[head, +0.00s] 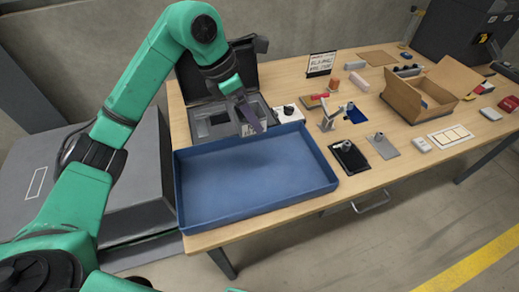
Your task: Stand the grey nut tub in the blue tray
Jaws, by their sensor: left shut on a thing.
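The blue tray (252,218) lies at the near left of the wooden table. It is empty, with a low rim all round. My left gripper (254,126) reaches over the tray's back edge, its fingers pointing down. It is shut on a small greyish thing, which looks like the grey nut tub (246,130) and is partly hidden by the fingers. The tub is at the tray's back wall in this view; I cannot tell its exact height. My right gripper is not in view.
An open black case (192,100) stands behind the tray. A white box with a black knob (288,113) is right of the gripper. A black pad (349,157), a grey plate (383,146) and an open cardboard box (403,97) lie further right.

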